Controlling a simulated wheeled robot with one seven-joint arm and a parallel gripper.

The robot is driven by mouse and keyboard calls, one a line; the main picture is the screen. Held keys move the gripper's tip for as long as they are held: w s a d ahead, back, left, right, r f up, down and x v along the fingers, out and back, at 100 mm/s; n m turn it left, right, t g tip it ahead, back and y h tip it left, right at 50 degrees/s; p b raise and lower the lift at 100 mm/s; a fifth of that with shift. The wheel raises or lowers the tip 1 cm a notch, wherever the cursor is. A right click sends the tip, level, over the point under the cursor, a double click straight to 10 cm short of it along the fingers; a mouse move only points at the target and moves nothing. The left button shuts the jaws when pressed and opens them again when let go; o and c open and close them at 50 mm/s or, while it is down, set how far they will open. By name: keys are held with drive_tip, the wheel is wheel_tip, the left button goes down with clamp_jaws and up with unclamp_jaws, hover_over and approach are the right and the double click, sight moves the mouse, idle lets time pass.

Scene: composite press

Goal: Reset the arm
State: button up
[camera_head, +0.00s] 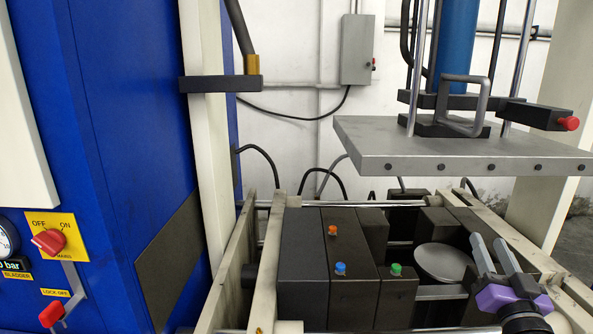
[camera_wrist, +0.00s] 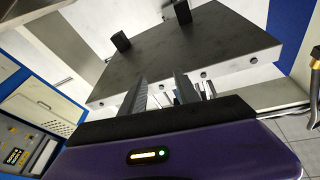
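My gripper (camera_head: 490,242), with a purple body and two grey fingers, is at the lower right of the head view. Its fingers point up and are apart, with nothing seen between them. In the wrist view the two fingers (camera_wrist: 160,78) also stand apart and empty. They point toward the grey press plate (camera_head: 450,148), which hangs above and behind the gripper in the head view. The plate also fills the upper middle of the wrist view (camera_wrist: 190,50). Most of my arm is out of view.
Dark blocks (camera_head: 352,295) with coloured knobs sit in the cream frame (camera_head: 235,270), left of my gripper. A round grey disc (camera_head: 441,262) lies close by its left side. A blue cabinet (camera_head: 110,120) with red switches stands at far left.

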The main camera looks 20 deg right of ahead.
drive_tip(key=s+a+f+n+g+y, duration=0.1)
drive_tip(key=s+a+f+n+y, duration=0.1)
drive_tip(key=s+a+f, duration=0.4)
drive_tip(key=s+a+f+n+g+y, duration=0.1)
drive_tip(key=s+a+f+n+y, duration=0.2)
drive_tip(key=s+a, duration=1.1)
drive_tip(key=s+a+f+n+g+y, duration=0.2)
drive_tip(key=s+a+f+y, duration=0.3)
drive_tip(key=s+a+f, duration=0.4)
drive_tip(key=s+a+n, duration=0.1)
drive_tip(key=s+a, duration=0.1)
drive_tip(key=s, duration=0.1)
drive_tip(key=shift+s+f, duration=0.2)
drive_tip(key=shift+s, duration=0.15)
